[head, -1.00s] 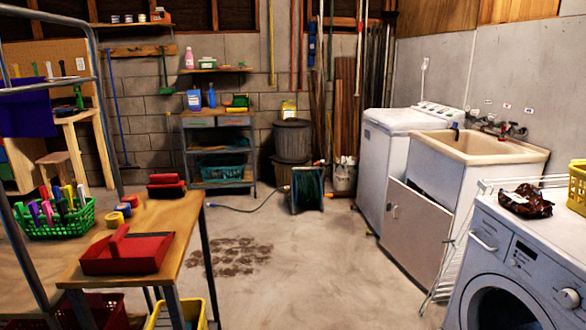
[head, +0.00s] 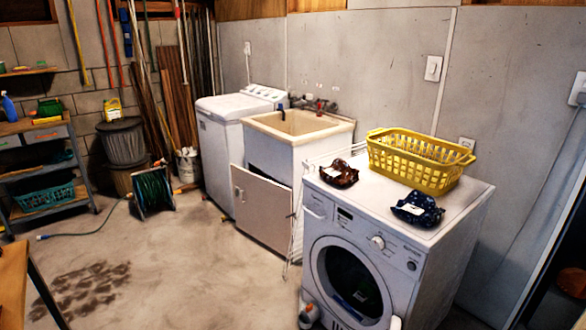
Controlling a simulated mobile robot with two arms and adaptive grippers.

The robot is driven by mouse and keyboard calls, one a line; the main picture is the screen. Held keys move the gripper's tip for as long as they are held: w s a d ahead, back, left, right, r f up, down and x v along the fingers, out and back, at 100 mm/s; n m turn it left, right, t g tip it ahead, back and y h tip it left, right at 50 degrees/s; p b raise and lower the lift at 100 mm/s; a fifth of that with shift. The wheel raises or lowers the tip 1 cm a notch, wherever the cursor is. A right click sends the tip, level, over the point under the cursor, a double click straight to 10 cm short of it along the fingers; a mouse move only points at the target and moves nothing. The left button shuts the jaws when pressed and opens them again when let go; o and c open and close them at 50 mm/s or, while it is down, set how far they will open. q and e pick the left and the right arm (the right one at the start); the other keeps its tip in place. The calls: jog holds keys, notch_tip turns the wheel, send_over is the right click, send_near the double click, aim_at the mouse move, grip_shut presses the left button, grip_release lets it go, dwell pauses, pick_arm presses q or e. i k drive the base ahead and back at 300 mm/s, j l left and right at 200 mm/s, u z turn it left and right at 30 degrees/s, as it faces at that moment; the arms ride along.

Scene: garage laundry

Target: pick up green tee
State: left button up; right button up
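I cannot make out a green tee in the head view. The front-loading washing machine (head: 400,262) stands at the right, with a round dark door opening (head: 350,278). Small blue and green patches show low in that opening, and I cannot tell what they are. On its top lie a crumpled brown-red cloth bundle (head: 339,176) and a crumpled dark blue one (head: 416,211), each with a white patch. A yellow basket (head: 415,165) stands behind them, and its inside is mostly hidden by its walls. Neither of my grippers is in view.
A utility sink (head: 300,125) with an open cabinet door (head: 262,215) and a white top-loader (head: 222,150) stand left of the washer. A green hose reel (head: 154,192) is on the floor. The floor (head: 190,265) in the middle is clear.

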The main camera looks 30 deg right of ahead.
aim_at(364, 292)
jog(key=k+l+z, duration=0.1)
jog(key=l+z, duration=0.3)
jog(key=k+l+z, duration=0.1)
jog(key=z, duration=0.3)
jog(key=l+z, duration=0.4)
